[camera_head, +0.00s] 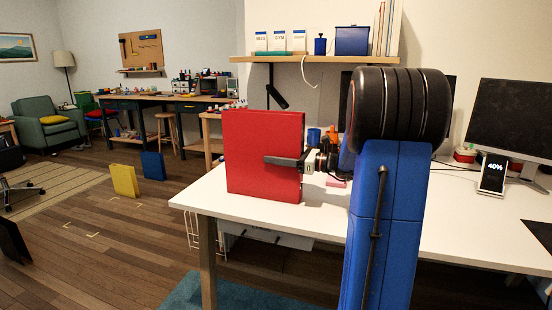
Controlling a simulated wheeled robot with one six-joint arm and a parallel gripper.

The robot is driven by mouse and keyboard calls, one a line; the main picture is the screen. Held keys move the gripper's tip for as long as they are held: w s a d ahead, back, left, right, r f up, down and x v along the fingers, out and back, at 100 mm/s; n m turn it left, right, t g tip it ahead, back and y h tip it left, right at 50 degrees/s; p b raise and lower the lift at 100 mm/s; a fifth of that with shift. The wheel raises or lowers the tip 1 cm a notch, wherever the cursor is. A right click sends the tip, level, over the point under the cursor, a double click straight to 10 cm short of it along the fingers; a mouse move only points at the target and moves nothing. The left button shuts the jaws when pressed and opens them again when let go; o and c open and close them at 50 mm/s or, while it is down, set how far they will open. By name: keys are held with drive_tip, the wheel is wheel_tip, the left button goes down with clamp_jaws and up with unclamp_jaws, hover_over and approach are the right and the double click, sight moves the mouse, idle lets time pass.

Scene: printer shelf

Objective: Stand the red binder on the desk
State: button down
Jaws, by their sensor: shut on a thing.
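The red binder (255,150) is upright at the left end of the white desk (345,225). Its broad face is turned towards the camera, and its lower edge meets the desk top in the picture; I cannot tell if it bears its weight there. My gripper (284,161) reaches in from the right and is shut on the binder's right side. One dark finger lies across the near face; the other finger is hidden behind the binder. My blue arm hides the middle of the desk.
A monitor (512,115) and a lit phone (493,176) stand on the desk's right part. A blue mug (313,136) is behind my gripper. A shelf (310,59) hangs above. Yellow (124,180) and blue (153,165) binders stand on the floor at left.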

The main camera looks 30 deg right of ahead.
drive_tip(key=c, duration=1)
unclamp_jaws()
drive_tip(key=v, duration=1.2)
drive_tip(key=shift+s+d, duration=0.1)
